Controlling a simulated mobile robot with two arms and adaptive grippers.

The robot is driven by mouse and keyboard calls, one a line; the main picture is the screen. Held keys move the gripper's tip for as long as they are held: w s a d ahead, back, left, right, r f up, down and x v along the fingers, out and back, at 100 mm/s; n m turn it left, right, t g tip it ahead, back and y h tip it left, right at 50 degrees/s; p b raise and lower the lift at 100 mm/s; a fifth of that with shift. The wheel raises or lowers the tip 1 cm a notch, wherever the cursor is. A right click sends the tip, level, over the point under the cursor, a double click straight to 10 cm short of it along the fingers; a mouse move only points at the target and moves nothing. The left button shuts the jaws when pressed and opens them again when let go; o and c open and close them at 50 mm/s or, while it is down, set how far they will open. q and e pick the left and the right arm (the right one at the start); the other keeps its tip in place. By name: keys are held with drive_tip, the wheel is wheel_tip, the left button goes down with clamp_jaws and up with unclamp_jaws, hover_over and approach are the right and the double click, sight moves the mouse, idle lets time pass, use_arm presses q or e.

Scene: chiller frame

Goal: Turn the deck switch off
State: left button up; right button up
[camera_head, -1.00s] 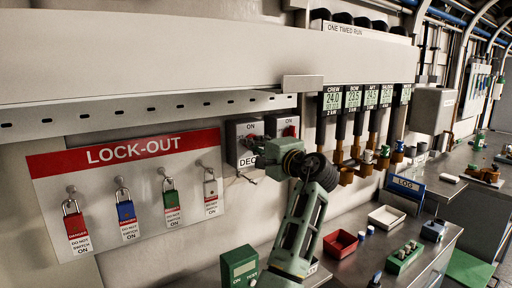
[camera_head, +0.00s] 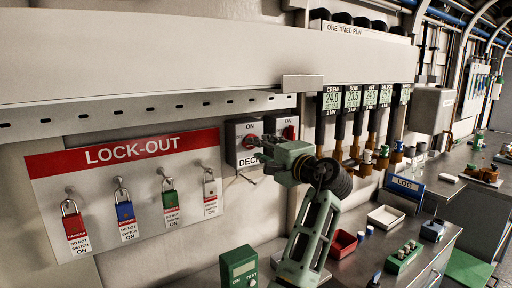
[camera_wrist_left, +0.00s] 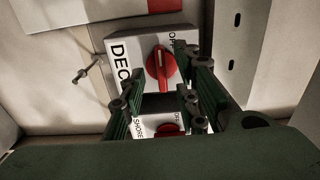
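The deck switch (camera_head: 236,148) is a pale box with a red knob on the wall, right of the lock-out board. In the left wrist view its red knob (camera_wrist_left: 161,69) shows with a white mark on its upper half, its long side roughly upright in the picture. The lettering beside it is partly covered by a finger. My left gripper (camera_head: 260,152) is at the front of the box. In the left wrist view its two fingers (camera_wrist_left: 155,98) are spread, with nothing held between them. Whether they touch the knob cannot be told. My right gripper is not in view.
A second switch (camera_wrist_left: 150,124), labelled SHORE, with a red knob sits close beside the deck switch. The lock-out board (camera_head: 130,190) with several padlocks hangs to the left. A ledge (camera_head: 140,113) runs above. A green tester box (camera_head: 239,267) stands below on the bench.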

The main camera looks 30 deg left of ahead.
use_arm(q)
drive_tip(key=v, duration=0.8)
drive_tip(key=shift+d, duration=0.2)
